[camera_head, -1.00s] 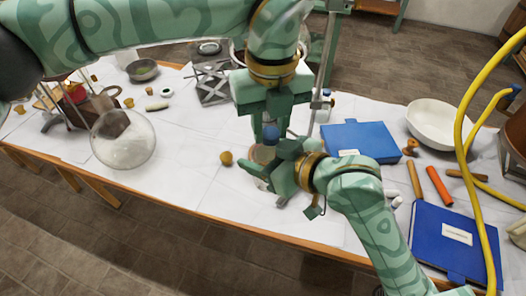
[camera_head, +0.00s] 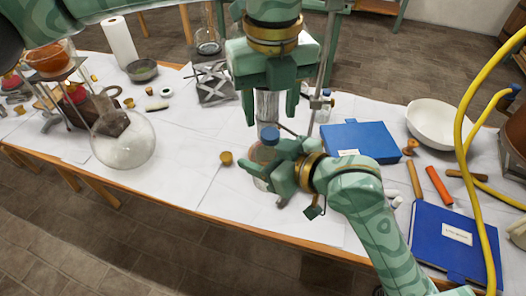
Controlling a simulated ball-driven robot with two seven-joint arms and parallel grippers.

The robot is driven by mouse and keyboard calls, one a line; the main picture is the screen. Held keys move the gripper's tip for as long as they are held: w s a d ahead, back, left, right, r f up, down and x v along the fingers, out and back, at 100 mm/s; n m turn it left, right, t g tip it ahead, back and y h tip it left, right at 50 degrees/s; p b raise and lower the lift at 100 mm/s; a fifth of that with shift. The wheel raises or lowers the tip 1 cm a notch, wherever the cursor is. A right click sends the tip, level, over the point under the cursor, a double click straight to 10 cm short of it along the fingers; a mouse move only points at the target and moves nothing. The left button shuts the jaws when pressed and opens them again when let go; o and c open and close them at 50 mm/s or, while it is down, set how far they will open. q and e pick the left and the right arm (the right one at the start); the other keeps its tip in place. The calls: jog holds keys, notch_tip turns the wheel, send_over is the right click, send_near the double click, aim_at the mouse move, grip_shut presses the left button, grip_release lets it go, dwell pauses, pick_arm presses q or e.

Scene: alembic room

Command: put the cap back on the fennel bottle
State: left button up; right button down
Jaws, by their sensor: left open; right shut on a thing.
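The fennel bottle (camera_head: 261,155) is a small clear bottle with brownish contents, near the front middle of the table. My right gripper (camera_head: 275,167) is shut on it and hides much of its lower part. The blue cap (camera_head: 269,135) sits on top of the bottle's mouth and looks roughly level. Whether it is fully seated or tightened I cannot tell. My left gripper (camera_head: 270,112) points down above the cap, with its fingers spread apart and clear of it.
A metal cylinder (camera_head: 266,104) shows between my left fingers, apparently behind. A cork (camera_head: 226,158) lies left of the bottle. A round glass flask (camera_head: 123,140) stands further left. A blue box (camera_head: 360,142) and a white bowl (camera_head: 436,123) are at right. The table's front edge is close.

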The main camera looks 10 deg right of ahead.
aim_at(270, 132)
pick_arm(q)
jog(key=shift+c, duration=0.3)
notch_tip(270, 132, up, 4)
jog(key=shift+f+n, duration=0.2)
jog(key=shift+n, duration=0.8)
jog(key=shift+f, duration=4.05)
